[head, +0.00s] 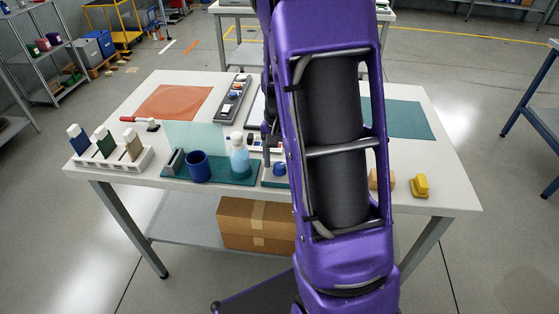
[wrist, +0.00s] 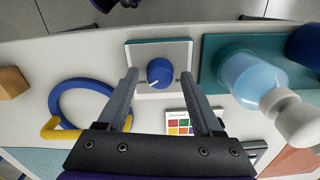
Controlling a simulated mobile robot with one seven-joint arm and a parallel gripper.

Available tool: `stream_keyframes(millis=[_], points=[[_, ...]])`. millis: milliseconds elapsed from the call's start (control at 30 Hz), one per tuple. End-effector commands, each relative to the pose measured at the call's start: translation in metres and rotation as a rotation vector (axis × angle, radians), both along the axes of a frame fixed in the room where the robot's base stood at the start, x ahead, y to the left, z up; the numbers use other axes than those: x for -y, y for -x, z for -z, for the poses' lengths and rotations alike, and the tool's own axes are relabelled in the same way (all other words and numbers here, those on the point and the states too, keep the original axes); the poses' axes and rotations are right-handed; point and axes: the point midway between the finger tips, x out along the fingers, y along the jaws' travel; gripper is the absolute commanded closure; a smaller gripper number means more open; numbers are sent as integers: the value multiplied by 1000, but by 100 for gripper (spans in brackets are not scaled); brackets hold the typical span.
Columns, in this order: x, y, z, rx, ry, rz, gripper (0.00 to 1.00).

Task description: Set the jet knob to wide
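The blue knob (wrist: 160,72) sits on a pale square panel (wrist: 178,50) in the wrist view. A short white pointer line on it points to the lower left. Small marks on the panel are too small to read. The knob also shows in the head view (head: 280,169), near the table's front edge, partly beside my arm. My gripper (wrist: 160,74) is open, with one finger to each side of the knob in the wrist view. A gap shows between the knob and each finger; how deep the fingertips reach is unclear. In the head view my arm hides most of the gripper.
A bottle of blue liquid (head: 239,158) and a blue cup (head: 197,166) stand on a teal mat left of the panel. A blue ring (wrist: 62,104), yellow piece (wrist: 58,131), wooden block (wrist: 12,82) and color chart (wrist: 180,123) lie nearby.

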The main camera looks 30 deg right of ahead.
Motion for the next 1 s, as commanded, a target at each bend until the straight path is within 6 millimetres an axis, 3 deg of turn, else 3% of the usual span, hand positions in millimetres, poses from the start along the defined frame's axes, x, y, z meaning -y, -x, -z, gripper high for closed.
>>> stream_keyframes(millis=[300, 467, 1000], points=[[0, 0, -1, 0, 0, -2, 28], [0, -1, -17, 4, 1, -2, 28], [0, -1, -141, 4, 1, -2, 28]])
